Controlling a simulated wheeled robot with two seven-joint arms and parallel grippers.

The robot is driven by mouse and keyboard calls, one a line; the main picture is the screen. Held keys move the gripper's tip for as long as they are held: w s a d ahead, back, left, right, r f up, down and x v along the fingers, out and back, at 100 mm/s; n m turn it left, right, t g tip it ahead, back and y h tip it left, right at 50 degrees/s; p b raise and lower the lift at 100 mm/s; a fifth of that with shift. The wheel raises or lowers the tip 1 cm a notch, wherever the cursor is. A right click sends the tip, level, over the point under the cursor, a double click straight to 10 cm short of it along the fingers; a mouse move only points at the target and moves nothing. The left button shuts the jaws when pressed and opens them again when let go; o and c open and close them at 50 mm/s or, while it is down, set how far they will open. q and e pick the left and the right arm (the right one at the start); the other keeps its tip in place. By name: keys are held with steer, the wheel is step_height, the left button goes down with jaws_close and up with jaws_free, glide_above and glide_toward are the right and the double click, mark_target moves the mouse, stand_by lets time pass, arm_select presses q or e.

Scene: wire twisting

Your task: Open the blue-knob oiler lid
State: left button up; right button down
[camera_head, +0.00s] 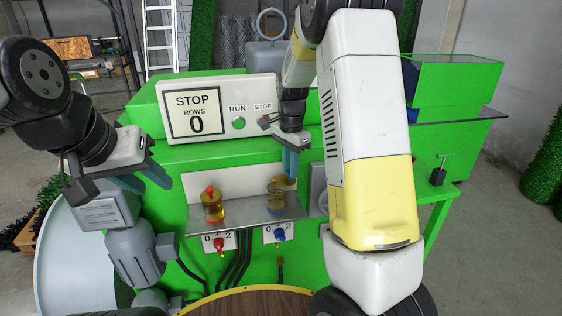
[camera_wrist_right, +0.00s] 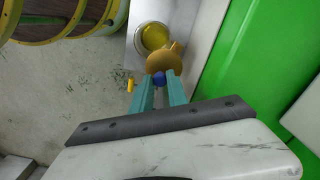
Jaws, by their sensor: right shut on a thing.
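The blue-knob oiler (camera_head: 280,200) stands on a grey metal shelf, to the right of the red-knob oiler (camera_head: 212,206). My right gripper (camera_head: 290,174) is above it and partly hides its top. In the right wrist view my right gripper (camera_wrist_right: 159,81) is shut on the blue knob (camera_wrist_right: 158,78) of the brass lid (camera_wrist_right: 164,61). A round yellow part of the oiler (camera_wrist_right: 155,37) shows beyond the lid; I cannot tell how far the lid is raised. My left gripper (camera_head: 152,184) is open and empty, left of the red-knob oiler.
A white panel (camera_head: 218,108) reading STOP and ROWS 0 stands on the green machine (camera_head: 160,155). Red (camera_head: 219,245) and blue (camera_head: 279,234) valve knobs sit below the shelf (camera_head: 245,220). A grey motor (camera_head: 135,250) stands at lower left.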

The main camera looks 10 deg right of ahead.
steer(key=w+n, duration=0.1)
steer(key=n, duration=0.2)
steer(key=shift+w+d, duration=0.1)
steer(key=shift+w, duration=0.1)
steer(key=shift+w+n, duration=0.45)
steer(key=shift+n, duration=0.65)
steer(key=c, duration=1.3)
jaws_free()
steer(key=shift+s, duration=0.1)
